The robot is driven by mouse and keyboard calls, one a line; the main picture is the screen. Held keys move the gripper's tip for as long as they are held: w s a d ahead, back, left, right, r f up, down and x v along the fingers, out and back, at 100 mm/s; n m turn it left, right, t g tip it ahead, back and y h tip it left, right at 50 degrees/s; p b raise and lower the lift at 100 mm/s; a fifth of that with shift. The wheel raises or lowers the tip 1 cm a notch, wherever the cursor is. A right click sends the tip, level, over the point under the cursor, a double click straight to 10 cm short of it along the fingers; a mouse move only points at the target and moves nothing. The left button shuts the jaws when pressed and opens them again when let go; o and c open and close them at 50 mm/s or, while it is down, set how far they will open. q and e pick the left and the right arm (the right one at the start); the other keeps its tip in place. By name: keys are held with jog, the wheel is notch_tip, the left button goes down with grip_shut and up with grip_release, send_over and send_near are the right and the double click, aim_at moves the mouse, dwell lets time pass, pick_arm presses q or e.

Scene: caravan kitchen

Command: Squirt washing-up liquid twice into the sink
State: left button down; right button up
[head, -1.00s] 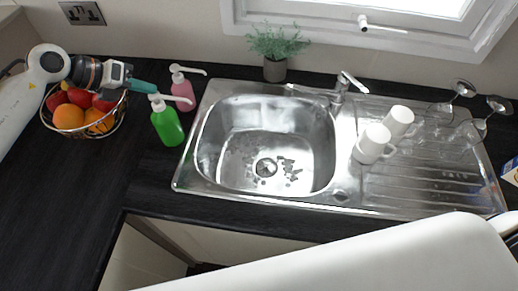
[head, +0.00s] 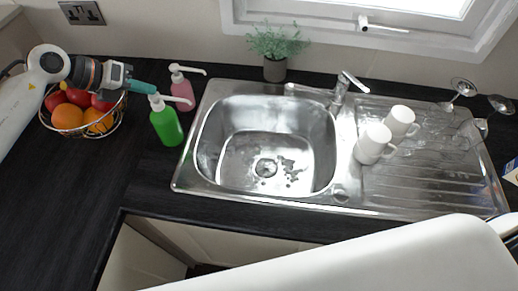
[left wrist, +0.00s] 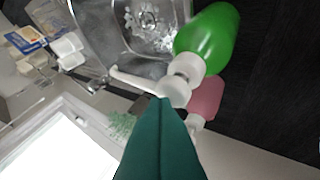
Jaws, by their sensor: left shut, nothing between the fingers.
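A green pump bottle (head: 166,125) with a white pump head stands upright on the dark worktop, left of the sink. Its nozzle points right toward the steel sink basin (head: 215,150). A pink pump bottle (head: 182,92) stands just behind it. My left gripper (head: 153,88) has teal fingers that are shut and empty, with their tips at the back left of the green bottle's pump head. In the left wrist view the shut fingertips (left wrist: 168,100) overlap the edge of the white pump top; I cannot tell whether they touch. The green bottle (left wrist: 210,38) shows beyond them. My right gripper is out of view.
A wire fruit basket (head: 118,122) sits under my left wrist. A tap (head: 340,95) and potted plant (head: 275,70) are behind the sink. The front-left worktop is clear.

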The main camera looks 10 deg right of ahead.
pick_arm(q)
jog(key=shift+r, duration=0.1)
notch_tip(320, 180, up, 6)
jog(key=p, duration=0.3)
dwell(0.5)
dwell(0.6)
